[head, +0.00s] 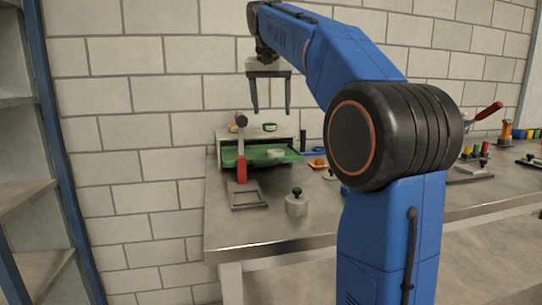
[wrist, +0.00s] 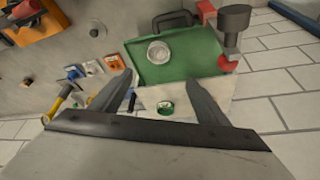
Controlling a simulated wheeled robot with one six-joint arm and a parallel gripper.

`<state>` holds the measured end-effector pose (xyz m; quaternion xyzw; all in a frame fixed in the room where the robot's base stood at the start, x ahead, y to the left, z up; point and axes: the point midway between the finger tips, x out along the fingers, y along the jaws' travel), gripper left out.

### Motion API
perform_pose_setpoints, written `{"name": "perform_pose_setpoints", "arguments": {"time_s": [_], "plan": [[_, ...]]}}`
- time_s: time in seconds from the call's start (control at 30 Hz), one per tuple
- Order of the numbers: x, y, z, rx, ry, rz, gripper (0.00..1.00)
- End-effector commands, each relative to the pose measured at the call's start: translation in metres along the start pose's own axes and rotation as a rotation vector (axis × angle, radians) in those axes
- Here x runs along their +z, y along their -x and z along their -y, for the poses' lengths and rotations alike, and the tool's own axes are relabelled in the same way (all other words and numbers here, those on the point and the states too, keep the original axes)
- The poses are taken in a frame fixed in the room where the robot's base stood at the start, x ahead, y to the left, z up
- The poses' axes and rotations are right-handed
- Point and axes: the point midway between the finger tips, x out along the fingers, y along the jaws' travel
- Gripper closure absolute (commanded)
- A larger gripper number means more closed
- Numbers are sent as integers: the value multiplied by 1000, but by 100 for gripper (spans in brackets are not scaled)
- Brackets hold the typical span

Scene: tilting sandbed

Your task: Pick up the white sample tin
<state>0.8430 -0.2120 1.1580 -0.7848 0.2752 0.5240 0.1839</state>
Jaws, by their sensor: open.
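The white sample tin (head: 276,153) is small and round and lies on the green sandbed (head: 256,155) in the head view. In the wrist view the tin (wrist: 158,51) shows from above on the green bed (wrist: 197,62), clear of its edges. My gripper (head: 271,112) is open and empty, pointing down, above the bed. In the wrist view my gripper's fingertips (wrist: 160,80) are apart, with the tin beyond them, untouched.
A post with a red handle (head: 241,168) stands at the bed's left front. A grey frame (head: 247,196) and a knobbed cylinder (head: 297,204) are in front. Small coloured items lie right of the bed. The brick wall is close behind.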

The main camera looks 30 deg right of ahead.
Motion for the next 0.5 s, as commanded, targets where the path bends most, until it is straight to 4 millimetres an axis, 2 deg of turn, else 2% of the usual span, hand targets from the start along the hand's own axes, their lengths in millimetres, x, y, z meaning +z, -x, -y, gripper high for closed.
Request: {"name": "perform_pose_setpoints", "arguments": {"time_s": [0.5], "plan": [[2, -90, -1, 1, 1, 3, 31]]}}
